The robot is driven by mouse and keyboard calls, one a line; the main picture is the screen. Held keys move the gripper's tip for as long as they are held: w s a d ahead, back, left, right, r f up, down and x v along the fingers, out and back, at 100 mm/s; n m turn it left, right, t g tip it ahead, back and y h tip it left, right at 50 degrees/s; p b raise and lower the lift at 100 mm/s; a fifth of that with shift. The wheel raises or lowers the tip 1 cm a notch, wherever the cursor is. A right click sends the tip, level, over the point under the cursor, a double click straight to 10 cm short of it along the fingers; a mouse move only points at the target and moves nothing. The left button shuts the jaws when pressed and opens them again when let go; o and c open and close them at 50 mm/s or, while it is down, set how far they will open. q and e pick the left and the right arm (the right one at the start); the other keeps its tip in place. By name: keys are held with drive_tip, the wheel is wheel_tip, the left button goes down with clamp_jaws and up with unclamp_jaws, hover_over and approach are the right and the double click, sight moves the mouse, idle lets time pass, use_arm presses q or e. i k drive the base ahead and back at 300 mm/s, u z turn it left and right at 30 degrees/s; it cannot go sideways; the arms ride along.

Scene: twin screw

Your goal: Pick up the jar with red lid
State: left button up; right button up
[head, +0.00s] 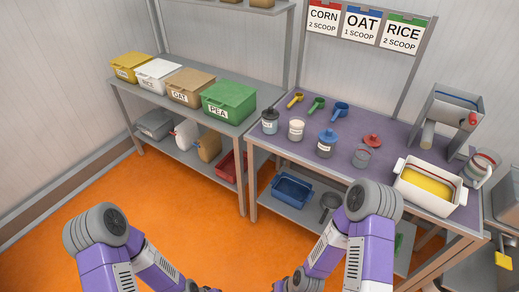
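A small red lid (372,139) with a knob shows on the purple-topped table (335,167), right of the blue-lidded jar. My gripper fingers are below the picture's bottom edge, so neither gripper shows.
A blue-lidded jar (326,144), a white-lidded jar (296,129) and a dark-lidded jar (270,121) stand left on the table. Coloured scoops (317,104) lie behind. A white tub (430,185) of yellow material sits right. Orange floor (120,190) is clear at left.

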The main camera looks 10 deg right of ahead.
sight(296, 128)
drive_tip(key=u, duration=0.5)
drive_tip(key=k, duration=0.2)
drive_tip(key=z, duration=1.45)
drive_tip(key=i, duration=1.05)
drive_tip(key=z, duration=0.2)
